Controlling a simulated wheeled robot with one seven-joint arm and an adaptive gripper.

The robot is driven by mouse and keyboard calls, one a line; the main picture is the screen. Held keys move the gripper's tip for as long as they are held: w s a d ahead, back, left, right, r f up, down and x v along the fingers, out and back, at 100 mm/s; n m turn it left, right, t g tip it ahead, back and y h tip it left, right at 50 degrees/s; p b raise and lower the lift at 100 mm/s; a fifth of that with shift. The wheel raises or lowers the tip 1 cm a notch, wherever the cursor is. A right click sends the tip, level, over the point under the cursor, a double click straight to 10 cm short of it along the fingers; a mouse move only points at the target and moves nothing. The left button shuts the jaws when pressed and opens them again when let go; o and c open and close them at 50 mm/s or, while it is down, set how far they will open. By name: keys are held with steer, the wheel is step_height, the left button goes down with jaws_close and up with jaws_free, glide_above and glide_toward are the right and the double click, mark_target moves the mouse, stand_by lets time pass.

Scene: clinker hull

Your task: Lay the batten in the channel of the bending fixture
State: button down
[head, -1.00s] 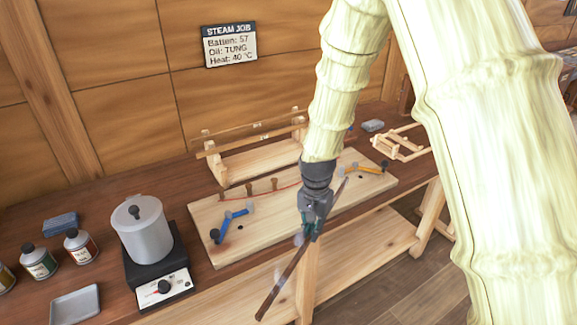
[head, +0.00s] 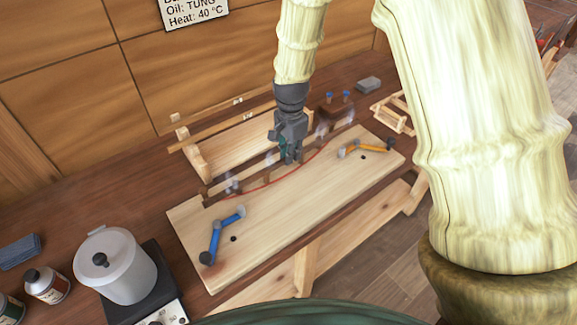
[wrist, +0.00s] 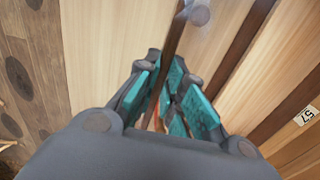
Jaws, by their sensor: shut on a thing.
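My gripper (head: 288,158) is shut on the dark brown batten (head: 257,170) near its middle, over the back part of the bending fixture (head: 270,225). The batten runs lengthwise just behind the curved red line on the board, with pale steam wisps around it. In the wrist view, the batten (wrist: 170,45) passes between the teal finger pads (wrist: 165,95). The fixture is a pale board with a blue clamp (head: 217,238) at left and an orange clamp (head: 362,148) at right. My gripper hides part of the channel; I cannot tell whether the batten touches the board.
A wooden rack (head: 205,158) with strips stands behind the fixture. A lidded pot (head: 115,265) on a hot plate is at the front left, beside a bottle (head: 48,285). A small wooden frame (head: 393,112) and a grey block (head: 369,84) are at the back right.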

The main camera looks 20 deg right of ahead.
mark_target(290, 176)
steer(key=f, duration=0.2)
steer(key=w+f+p, duration=0.1)
steer(key=shift+f, duration=0.35)
steer(key=shift+s+f, duration=0.3)
steer(key=shift+s, duration=0.15)
steer(key=shift+w+f+p, duration=0.1)
steer(key=shift+f+p, duration=0.6)
steer(key=shift+f, duration=1)
steer(key=shift+f, duration=0.2)
steer(key=c, duration=1.5)
jaws_free()
steer(key=shift+w+r, duration=0.1)
steer(key=shift+r, duration=0.15)
steer(key=shift+r+b, duration=2.2)
steer(key=shift+r, duration=3.75)
